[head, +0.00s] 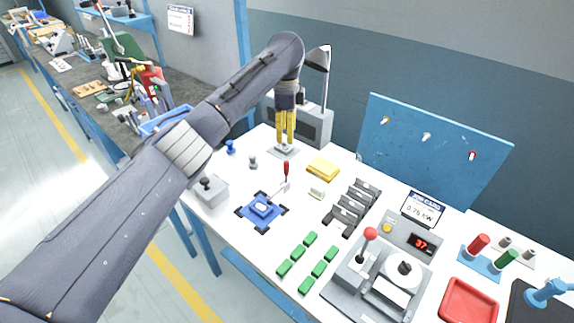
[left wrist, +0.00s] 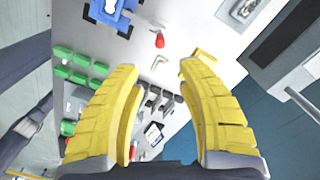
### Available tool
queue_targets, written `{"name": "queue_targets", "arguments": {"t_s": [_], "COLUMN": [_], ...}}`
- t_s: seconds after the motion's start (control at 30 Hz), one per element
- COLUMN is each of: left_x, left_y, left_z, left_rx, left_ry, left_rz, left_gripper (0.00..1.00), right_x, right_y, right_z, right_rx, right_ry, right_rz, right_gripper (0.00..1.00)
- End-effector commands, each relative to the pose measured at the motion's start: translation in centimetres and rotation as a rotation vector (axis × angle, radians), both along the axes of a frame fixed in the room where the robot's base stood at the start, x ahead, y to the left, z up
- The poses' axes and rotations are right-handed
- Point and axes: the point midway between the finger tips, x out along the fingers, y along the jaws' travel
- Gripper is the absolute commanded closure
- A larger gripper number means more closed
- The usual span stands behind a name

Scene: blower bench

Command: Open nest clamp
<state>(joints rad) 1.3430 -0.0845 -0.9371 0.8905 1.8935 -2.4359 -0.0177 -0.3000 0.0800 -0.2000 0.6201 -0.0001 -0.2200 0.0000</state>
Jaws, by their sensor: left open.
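The blue nest (head: 250,216) sits on dark corner pads on the white bench, with a pale blue part in its middle. The clamp's red handle (head: 286,169) stands roughly upright at the nest's back right, on a grey lever. In the left wrist view the nest (left wrist: 108,14) is at the top edge and the red handle (left wrist: 159,41) shows end-on. My left gripper (head: 286,143) points down with yellow fingers, behind the handle and apart from it. Its fingers (left wrist: 158,68) are open with nothing between them. My right gripper is out of view.
A grey box with a black knob (head: 209,190) stands left of the nest. A yellow block (head: 323,168) lies to the right of the handle. Several green blocks (head: 310,238) lie in front. A press with a red-ball lever (head: 370,234) stands further right.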

Motion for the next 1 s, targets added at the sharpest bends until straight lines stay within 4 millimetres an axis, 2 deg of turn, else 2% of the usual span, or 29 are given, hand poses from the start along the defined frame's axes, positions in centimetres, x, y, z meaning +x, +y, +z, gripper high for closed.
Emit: {"name": "queue_targets", "arguments": {"t_s": [0.03,0.3,0.6,0.8,1.0], "left_x": [-0.1,-0.1,-0.1,-0.1,0.0], "left_y": [0.0,0.0,0.0,0.0,0.0], "left_z": [-1.1,-6.0,-10.7,-12.6,-13.4], "left_rx": [0.000,0.000,0.001,0.002,0.000], "left_ry": [0.003,0.003,0.001,0.000,-0.001], "left_rz": [0.001,0.003,0.002,0.002,0.002], "left_gripper": [0.61,0.61,0.61,0.61,0.61], "right_x": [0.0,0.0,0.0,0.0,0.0], "right_y": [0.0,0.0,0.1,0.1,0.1], "right_z": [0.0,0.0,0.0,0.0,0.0], "right_rx": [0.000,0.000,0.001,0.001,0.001], "right_ry": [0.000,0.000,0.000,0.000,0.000], "right_rz": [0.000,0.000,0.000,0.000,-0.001], "right_gripper": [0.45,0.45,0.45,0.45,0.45]}}
